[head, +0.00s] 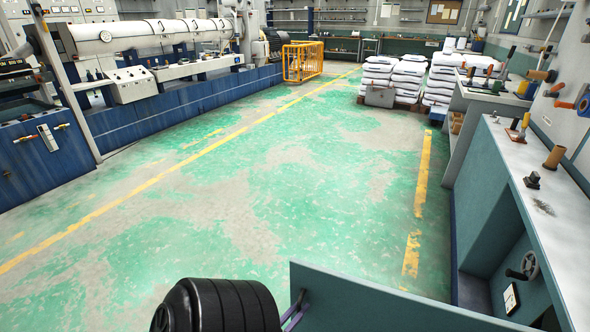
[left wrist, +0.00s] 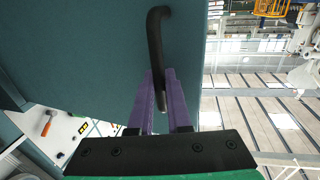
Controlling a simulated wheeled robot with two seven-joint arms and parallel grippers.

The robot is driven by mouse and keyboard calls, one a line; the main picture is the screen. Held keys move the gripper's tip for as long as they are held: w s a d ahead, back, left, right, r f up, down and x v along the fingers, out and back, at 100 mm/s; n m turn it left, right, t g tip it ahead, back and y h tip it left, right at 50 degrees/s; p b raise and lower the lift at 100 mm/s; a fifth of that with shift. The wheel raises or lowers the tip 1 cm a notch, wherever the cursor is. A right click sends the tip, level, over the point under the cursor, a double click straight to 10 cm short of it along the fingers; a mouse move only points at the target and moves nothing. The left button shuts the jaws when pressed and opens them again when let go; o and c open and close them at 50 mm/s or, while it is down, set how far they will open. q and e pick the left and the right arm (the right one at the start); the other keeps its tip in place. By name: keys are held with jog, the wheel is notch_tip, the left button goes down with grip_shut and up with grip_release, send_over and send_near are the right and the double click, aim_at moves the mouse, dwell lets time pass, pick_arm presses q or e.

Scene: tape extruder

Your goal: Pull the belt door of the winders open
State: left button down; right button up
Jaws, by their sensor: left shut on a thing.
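The belt door (head: 385,305) is a teal panel at the bottom of the head view. It stands out from the winder cabinet (head: 495,215), whose inside shows behind it at the right. In the left wrist view the door (left wrist: 80,60) fills the left and middle, with a black bent handle (left wrist: 156,45) on it. The purple fingers of my left gripper (left wrist: 160,95) lie on both sides of the handle's lower end and are shut on it. In the head view my left gripper (head: 296,311) is at the door's left edge, mostly hidden. My right gripper is not in view.
A handwheel (head: 528,265) and a small dial plate (head: 511,298) show inside the cabinet. Its worktop (head: 540,195) carries small parts. The green floor (head: 290,200) left of the door is clear. White sacks (head: 395,78) and a yellow cage (head: 302,62) stand far back.

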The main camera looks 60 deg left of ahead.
pick_arm(q)
jog(key=shift+s+d+y, duration=0.3)
jog(key=shift+s+d, duration=0.05)
jog(key=shift+d, duration=0.05)
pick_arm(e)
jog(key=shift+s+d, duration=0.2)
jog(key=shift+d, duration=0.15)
pick_arm(q)
jog(key=c, duration=0.9)
grip_release()
jog(key=shift+o, duration=0.2)
jog(key=v, duration=1.4)
jog(key=shift+s+r, duration=0.15)
jog(key=shift+s, duration=0.1)
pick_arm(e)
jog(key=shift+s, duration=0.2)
